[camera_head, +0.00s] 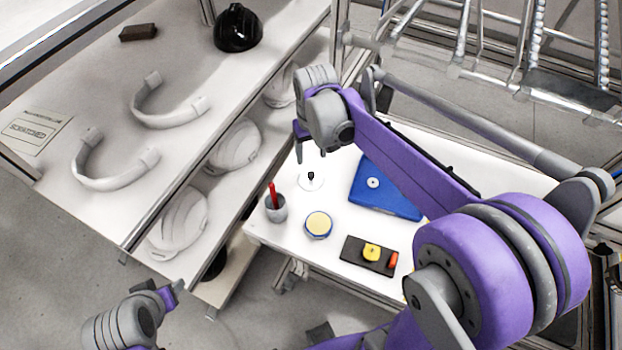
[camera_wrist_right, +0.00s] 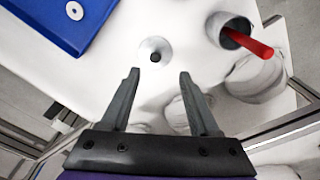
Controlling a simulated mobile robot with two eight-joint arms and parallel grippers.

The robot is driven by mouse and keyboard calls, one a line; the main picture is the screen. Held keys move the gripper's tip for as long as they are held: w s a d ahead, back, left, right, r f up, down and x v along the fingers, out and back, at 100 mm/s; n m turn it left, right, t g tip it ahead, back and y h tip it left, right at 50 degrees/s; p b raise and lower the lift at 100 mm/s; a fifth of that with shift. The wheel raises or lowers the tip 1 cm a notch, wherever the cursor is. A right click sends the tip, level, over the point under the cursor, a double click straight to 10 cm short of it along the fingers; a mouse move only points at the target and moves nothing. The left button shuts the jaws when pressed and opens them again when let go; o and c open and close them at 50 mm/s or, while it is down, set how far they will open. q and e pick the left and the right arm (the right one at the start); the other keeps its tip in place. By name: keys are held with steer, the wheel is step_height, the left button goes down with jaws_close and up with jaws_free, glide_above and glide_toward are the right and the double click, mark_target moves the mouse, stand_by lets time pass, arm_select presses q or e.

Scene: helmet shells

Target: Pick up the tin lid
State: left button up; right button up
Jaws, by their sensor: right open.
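The tin lid looks to be the pale round disc with a small black knob (camera_head: 303,184), lying flat on the white table. It also shows in the right wrist view (camera_wrist_right: 146,45), just beyond the fingertips. A round blue-rimmed tin with a yellow top (camera_head: 318,224) stands in front of it. My right gripper (camera_head: 302,153) is open and empty above the table near the disc, its fingers pointing towards the knob in the right wrist view (camera_wrist_right: 158,76). My left gripper (camera_head: 177,287) is low at the left, away from the table; its jaw opening is unclear.
A grey cup (camera_head: 276,213) with a red stick stands left of the disc. A blue case (camera_head: 395,205) with a small washer-like ring lies to the right. A dark tray (camera_head: 352,254) holds yellow and orange pieces. A shelf (camera_head: 75,205) with white shells and bands borders the left.

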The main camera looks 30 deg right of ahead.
mark_target(311, 174)
steer(key=shift+g, duration=0.4)
steer(key=w+f, duration=0.1)
steer(key=f, duration=0.3)
steer(key=w+f, duration=0.1)
steer(key=f, duration=0.3)
steer(key=w+d+f, duration=0.1)
steer(key=f, duration=0.3)
steer(key=shift+d+f, duration=0.1)
steer(key=shift+f, duration=0.05)
steer(key=shift+s, duration=0.1)
jaws_close()
